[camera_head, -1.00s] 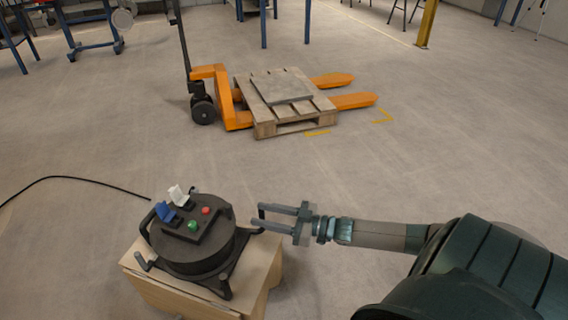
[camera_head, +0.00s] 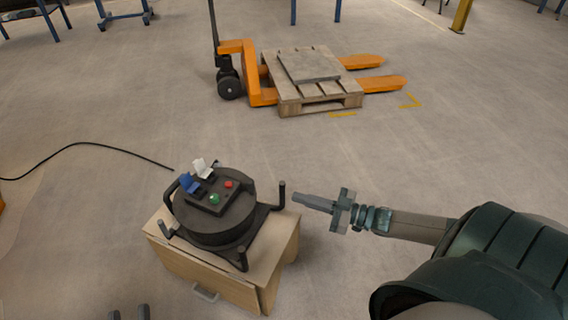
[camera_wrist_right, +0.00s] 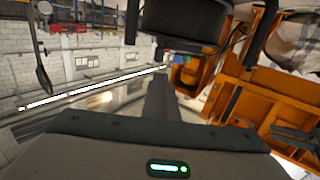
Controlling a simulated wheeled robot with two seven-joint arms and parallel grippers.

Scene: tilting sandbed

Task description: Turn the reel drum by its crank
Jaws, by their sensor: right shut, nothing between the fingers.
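The black reel drum (camera_head: 213,222) lies flat in a black frame on a wooden cabinet (camera_head: 203,273). Its top panel has blue and white flaps, a red and a green button. An upright post (camera_head: 282,196) stands at the frame's right corner and another (camera_head: 168,230) at its left; I cannot tell which is the crank. My right gripper (camera_head: 297,197) is shut and empty, just right of the right post with a small gap in the picture. In the right wrist view its shut fingers (camera_wrist_right: 160,98) point toward the dark drum (camera_wrist_right: 185,22).
A black cable (camera_head: 85,145) runs over the floor from the left towards the drum. An orange pallet jack (camera_head: 262,92) with a wooden pallet (camera_head: 318,104) stands behind. The cabinet has a grey handle (camera_head: 205,293) in front. The floor between is clear.

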